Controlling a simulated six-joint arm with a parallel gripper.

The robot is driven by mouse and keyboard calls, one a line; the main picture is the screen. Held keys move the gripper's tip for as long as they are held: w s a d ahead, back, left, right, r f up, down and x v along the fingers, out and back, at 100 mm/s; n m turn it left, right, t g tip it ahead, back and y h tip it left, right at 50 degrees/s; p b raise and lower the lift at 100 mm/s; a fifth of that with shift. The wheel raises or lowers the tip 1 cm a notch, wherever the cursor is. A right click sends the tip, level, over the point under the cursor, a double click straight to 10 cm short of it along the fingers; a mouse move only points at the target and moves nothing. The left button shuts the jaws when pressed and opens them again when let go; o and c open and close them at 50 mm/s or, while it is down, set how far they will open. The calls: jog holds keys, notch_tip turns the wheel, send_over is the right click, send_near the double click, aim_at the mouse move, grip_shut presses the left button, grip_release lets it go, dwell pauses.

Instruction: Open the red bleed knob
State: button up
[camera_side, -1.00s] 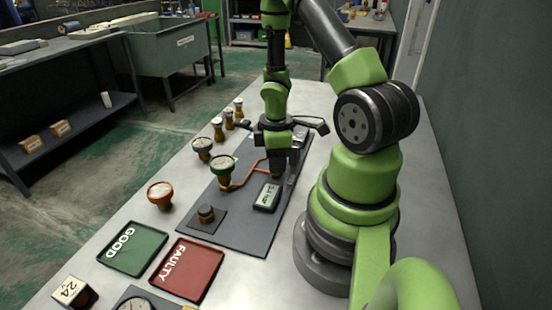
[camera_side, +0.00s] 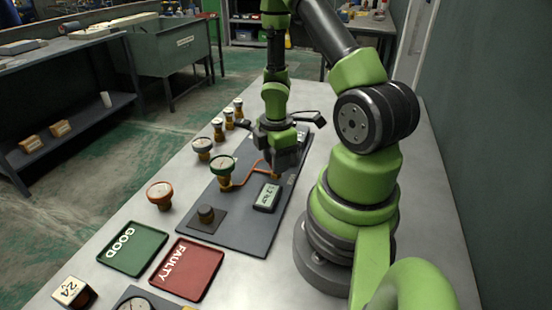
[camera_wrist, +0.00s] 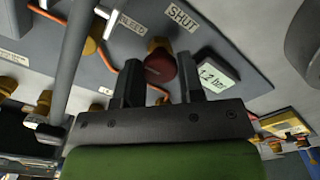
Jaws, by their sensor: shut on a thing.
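The red bleed knob (camera_wrist: 160,67) is a dark red round cap on a brass stem in the wrist view. My gripper (camera_wrist: 159,80) has one finger on each side of it and is shut on it. Labels reading BLEED (camera_wrist: 132,20) and SHUT (camera_wrist: 182,17) lie near the knob on the grey panel. In the side view my gripper (camera_side: 284,168) is low over the panel's far right part and hides the knob. A small display (camera_wrist: 217,73) beside the knob reads about 1.2 bar; it also shows in the side view (camera_side: 267,197).
A gauge (camera_side: 221,168) with orange piping stands on the panel (camera_side: 235,225), left of my gripper. Several more gauges line the table's left side. A green GOOD tray (camera_side: 134,249) and a red FAULTY tray (camera_side: 186,268) lie in front.

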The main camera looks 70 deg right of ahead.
jog(key=o, duration=0.9)
